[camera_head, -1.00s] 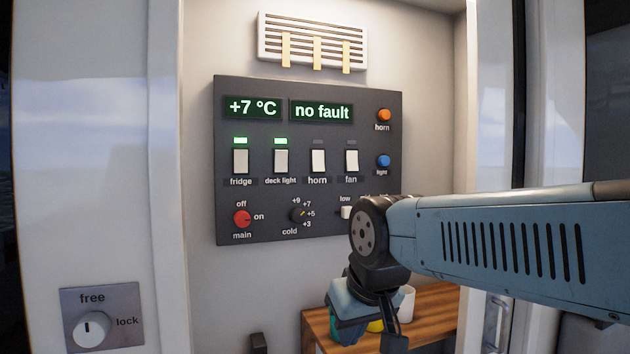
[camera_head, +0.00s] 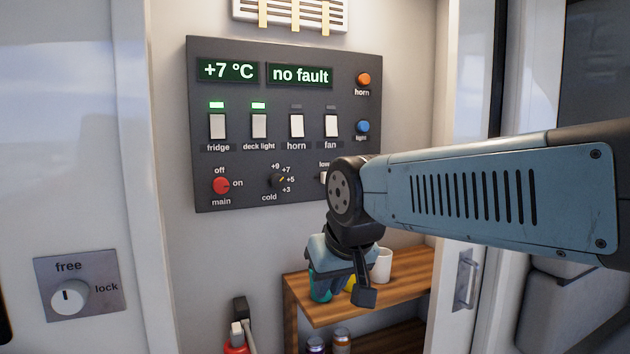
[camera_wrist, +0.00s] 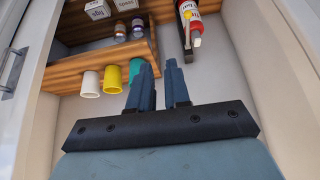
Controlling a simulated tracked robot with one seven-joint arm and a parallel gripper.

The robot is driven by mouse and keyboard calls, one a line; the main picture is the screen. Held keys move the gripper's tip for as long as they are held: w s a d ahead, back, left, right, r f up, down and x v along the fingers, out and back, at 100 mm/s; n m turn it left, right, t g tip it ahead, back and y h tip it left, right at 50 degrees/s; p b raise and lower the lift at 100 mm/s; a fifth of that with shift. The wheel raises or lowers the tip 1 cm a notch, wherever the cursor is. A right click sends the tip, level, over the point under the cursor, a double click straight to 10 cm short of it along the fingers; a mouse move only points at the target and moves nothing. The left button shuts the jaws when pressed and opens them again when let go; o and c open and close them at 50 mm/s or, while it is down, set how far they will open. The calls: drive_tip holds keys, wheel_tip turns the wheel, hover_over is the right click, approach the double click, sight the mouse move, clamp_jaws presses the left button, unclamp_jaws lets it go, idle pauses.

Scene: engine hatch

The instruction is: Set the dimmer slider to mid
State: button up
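The dark control panel (camera_head: 287,72) is on the wall in the head view. The dimmer slider is at its lower right; a white knob (camera_head: 323,178) shows beside the "low" label, partly hidden by my arm. The rest of its track is covered, so its full setting cannot be read. My gripper (camera_head: 345,292) hangs pointing down, below the panel and in front of the shelf. In the wrist view my gripper (camera_wrist: 161,82) has its two fingers apart with nothing between them. The panel is not in the wrist view.
A wooden shelf (camera_head: 408,283) holds white (camera_head: 381,266), yellow and teal cups close to my gripper. A red extinguisher (camera_head: 236,340) is below the panel. A free/lock knob (camera_head: 69,297) is at left. A door handle (camera_head: 465,279) is at right.

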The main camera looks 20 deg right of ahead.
drive_tip(key=o, duration=0.8)
drive_tip(key=w+d+r+m+t+h, duration=0.1)
drive_tip(key=w+d+r+m+t, duration=0.1)
drive_tip(key=w+d+m, duration=0.2)
drive_tip(key=w+d+r+m+t+h, duration=0.2)
drive_tip(key=w+d+m, duration=0.3)
drive_tip(key=w, duration=0.5)
drive_tip(key=shift+d+r+t, duration=0.55)
drive_tip(key=shift+d+t, duration=0.05)
drive_tip(key=shift+d, duration=0.55)
drive_tip(key=m+t+y, duration=0.3)
drive_tip(key=m+t, duration=0.4)
drive_tip(key=m, duration=0.1)
approach(329, 180)
drive_tip(key=shift+m, duration=0.3)
drive_tip(key=w, duration=0.9)
drive_tip(key=shift+w+r, duration=0.25)
drive_tip(key=shift+f, duration=0.1)
clamp_jaws()
